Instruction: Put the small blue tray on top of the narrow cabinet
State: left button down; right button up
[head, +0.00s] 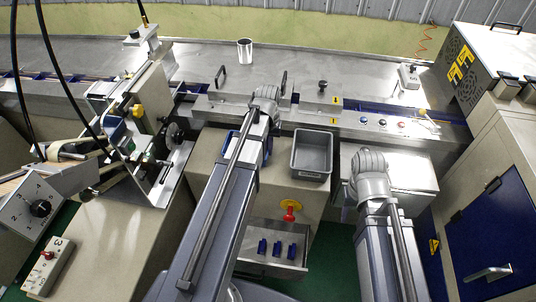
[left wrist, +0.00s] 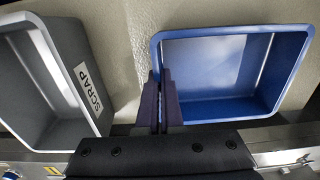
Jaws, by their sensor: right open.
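The small blue tray (left wrist: 232,75) is empty and lies at the right of the left wrist view. In the head view only slivers of the tray (head: 229,141) show beside my left arm. My left gripper (left wrist: 161,90) has its two dark fingers close together at the tray's left wall, one on each side of it. In the head view my left arm hides this gripper. The tray is over the beige top of a cabinet (head: 206,150) with an open drawer; I cannot tell whether it touches. My right gripper is not visible; only its arm shows.
A grey scrap bin (head: 312,153) stands right of the tray, and it also shows in the left wrist view (left wrist: 48,75). A metal machine rail (head: 345,122) runs behind. The drawer (head: 272,255) holds several blue parts. A metal cup (head: 245,52) stands at the back.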

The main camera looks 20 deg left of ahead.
pick_arm(q)
jog(key=shift+f, duration=0.25)
pick_arm(e)
jog(key=shift+f, duration=0.25)
pick_arm(q)
jog(key=shift+f, duration=0.2)
jog(key=c, duration=1.1)
grip_release()
pick_arm(e)
jog(key=shift+f, duration=0.15)
pick_arm(q)
jog(key=shift+r, duration=0.25)
notch_tip(320, 180, up, 12)
jog(key=p, duration=1.2)
jog(key=s+d+m, duration=0.2)
jog(key=s+d, duration=0.2)
jog(key=d, duration=0.2)
jog(key=s+d+m, duration=0.2)
jog(key=s+d, duration=0.3)
jog(key=d, duration=0.2)
jog(key=s+d+m+y, duration=0.1)
jog(key=s+d+m, duration=0.1)
jog(key=s+d, duration=0.2)
jog(key=shift+s+d, duration=0.15)
jog(key=shift+d, duration=0.6)
jog(key=shift+s+d, duration=0.15)
jog(key=shift+d, duration=0.6)
pick_arm(e)
notch_tip(320, 180, up, 12)
